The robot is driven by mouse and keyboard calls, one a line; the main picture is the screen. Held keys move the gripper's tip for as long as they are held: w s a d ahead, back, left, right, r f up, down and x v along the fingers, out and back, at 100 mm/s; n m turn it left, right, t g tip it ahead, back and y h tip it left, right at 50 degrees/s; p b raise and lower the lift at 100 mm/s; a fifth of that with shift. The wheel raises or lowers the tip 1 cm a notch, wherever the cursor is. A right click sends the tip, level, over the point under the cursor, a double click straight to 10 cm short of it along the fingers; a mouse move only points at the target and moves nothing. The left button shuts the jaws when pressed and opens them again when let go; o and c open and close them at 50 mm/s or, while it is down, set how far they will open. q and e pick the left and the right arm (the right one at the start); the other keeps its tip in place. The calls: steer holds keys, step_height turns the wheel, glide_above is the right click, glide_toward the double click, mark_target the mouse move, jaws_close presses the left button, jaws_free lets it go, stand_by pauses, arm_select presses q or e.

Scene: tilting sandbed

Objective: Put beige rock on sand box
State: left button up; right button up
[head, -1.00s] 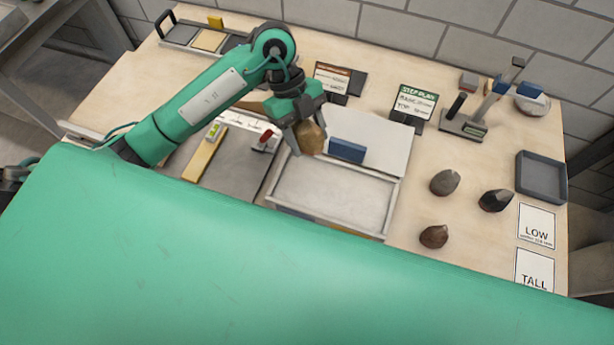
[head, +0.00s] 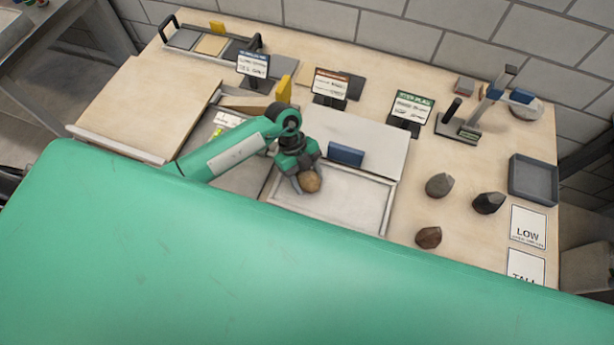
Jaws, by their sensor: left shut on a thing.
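The beige rock (head: 310,182) is a rounded tan-brown stone held at the tips of my left gripper (head: 303,178). The left gripper is shut on it. The sand box (head: 384,206) is a shallow pale tray with a light rim near the table's front edge, in the middle of the head view. The rock and gripper are over the left part of the sand box. I cannot tell whether the rock touches the sand. My right gripper is not in view.
A blue block (head: 345,155) stands at the sand box's back edge. A dark tray (head: 533,179) is farther right. Sign cards (head: 332,84) stand behind.

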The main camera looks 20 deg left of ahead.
arm_select(q)
steer(key=shift+f, duration=0.3)
steer(key=o, duration=1.3)
steer(key=b+v, duration=0.4)
steer(key=v, duration=0.8)
steer(key=shift+s, duration=0.1)
